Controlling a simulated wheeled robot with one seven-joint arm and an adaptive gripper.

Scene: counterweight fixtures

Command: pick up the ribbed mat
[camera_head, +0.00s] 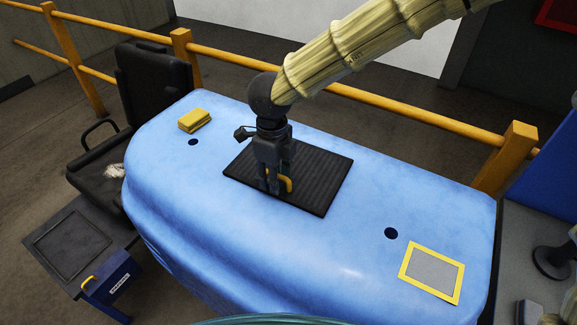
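The ribbed mat (318,182) is a flat black rectangle with fine ridges. It lies on the blue table (215,217), near its middle. My gripper (273,186) points down over the left part of the mat, with its fingertips at or just above the surface. A small yellow curved piece (287,184) shows at the fingers, and I cannot tell whether it is a handle on the mat. The fingers are small and dark here, so I cannot tell whether they are open or shut, or whether they touch anything.
A yellow block (194,120) lies at the table's back left. A yellow-framed grey panel (432,272) lies at the front right. Two dark round holes (391,233) mark the tabletop. A yellow railing (350,95) runs behind, and a black chair (150,85) stands at left.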

